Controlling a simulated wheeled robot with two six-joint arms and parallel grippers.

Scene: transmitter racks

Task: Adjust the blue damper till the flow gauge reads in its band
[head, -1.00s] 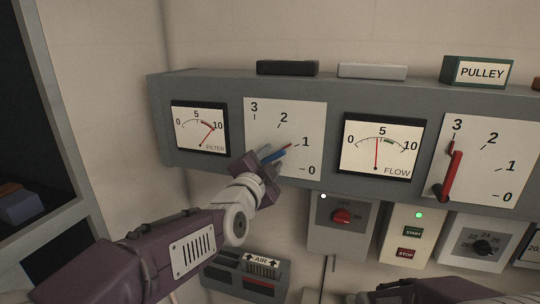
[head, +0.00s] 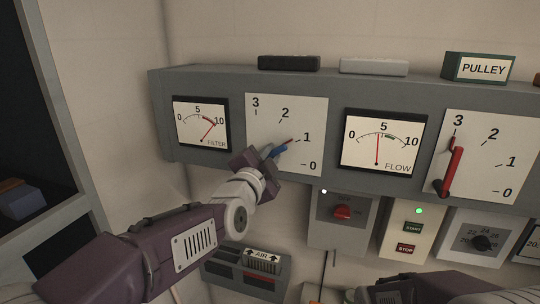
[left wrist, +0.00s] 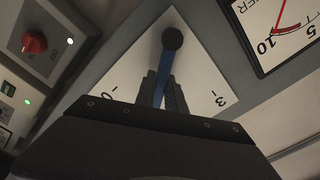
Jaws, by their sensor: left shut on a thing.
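My right gripper is out of view.
The filter gauge (head: 201,123) is left of the dial, its needle near 10. A red lever (head: 452,170) points to 3 on the right dial.

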